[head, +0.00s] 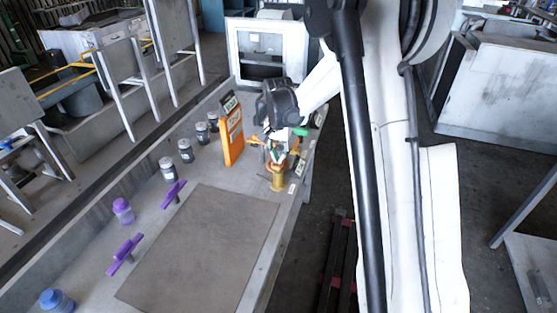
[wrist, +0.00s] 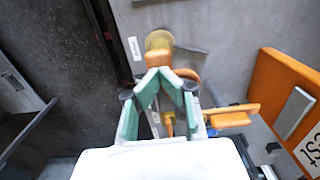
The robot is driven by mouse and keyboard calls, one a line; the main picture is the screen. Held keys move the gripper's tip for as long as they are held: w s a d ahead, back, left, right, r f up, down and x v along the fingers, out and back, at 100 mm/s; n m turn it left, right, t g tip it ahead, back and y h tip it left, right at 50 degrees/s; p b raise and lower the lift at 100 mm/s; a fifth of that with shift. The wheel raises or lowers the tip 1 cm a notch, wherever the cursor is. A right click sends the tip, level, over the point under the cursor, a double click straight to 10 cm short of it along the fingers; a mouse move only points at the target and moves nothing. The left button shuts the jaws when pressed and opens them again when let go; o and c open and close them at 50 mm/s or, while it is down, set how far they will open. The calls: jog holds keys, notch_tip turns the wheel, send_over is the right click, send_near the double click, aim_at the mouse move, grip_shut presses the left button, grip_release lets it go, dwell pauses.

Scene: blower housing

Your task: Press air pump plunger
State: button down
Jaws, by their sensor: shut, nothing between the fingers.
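The air pump shows in the head view as a brass-yellow cylinder (head: 277,182) with orange parts above it, upright near the bench's right edge. In the wrist view its yellow round part (wrist: 158,40) and an orange part (wrist: 158,59) show just beyond my fingertips. I cannot tell which part is the plunger. My gripper (head: 277,158) is over the pump in the head view. In the wrist view my gripper (wrist: 159,72) has its green-padded fingertips together, empty, overlapping the orange part's near edge. Contact cannot be told. The fingers hide part of the pump.
An orange panel (head: 233,137) stands upright left of the pump. Several small jars (head: 186,151) and purple handled items (head: 173,194) line the bench's left side. A grey mat (head: 200,250) lies bare in front. An orange lever (wrist: 232,116) shows right of my fingers.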

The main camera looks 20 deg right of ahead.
notch_tip(320, 180, up, 12)
dwell(0.4)
dwell(0.7)
dwell(1.0)
jog(key=s+a+r+n+t, duration=0.2)
jog(key=s+a+r, duration=0.15)
jog(key=s, duration=0.45)
jog(key=s+a+r+n+t, duration=0.1)
jog(key=s+a+r+n, duration=0.1)
jog(key=s+r, duration=0.4)
jog(key=s+a+f+n+t, duration=0.2)
jog(key=s, duration=0.7)
jog(key=s+a+f+n+t+b, duration=0.1)
jog(key=s+a+f+n+t, duration=0.1)
jog(key=s, duration=0.6)
jog(key=shift+s, duration=0.4)
